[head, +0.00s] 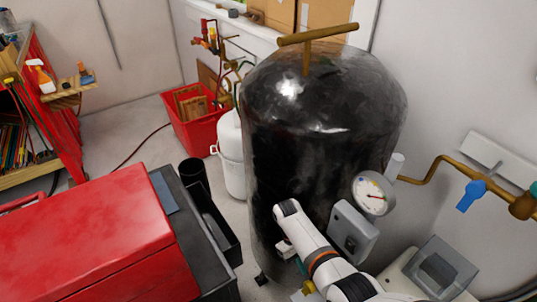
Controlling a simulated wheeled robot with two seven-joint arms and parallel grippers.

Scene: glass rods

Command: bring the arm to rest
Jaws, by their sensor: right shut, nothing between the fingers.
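My right arm comes in from the lower right, white with an orange ring, in front of the black tank. My right gripper (286,249) shows small and partly hidden beside the arm, low in front of the tank. It is shut, with nothing seen in it. My left gripper is not in view. Coloured rods (14,138) stand in the shelf at the far left, away from my right gripper.
The black tank (318,115) with a brass pipe (318,34) on top fills the middle. A gauge (371,194) and grey box (352,232) are close to my arm. A red chest (95,240) stands lower left. A red crate (199,132) is behind, with clear floor (115,135) left of it.

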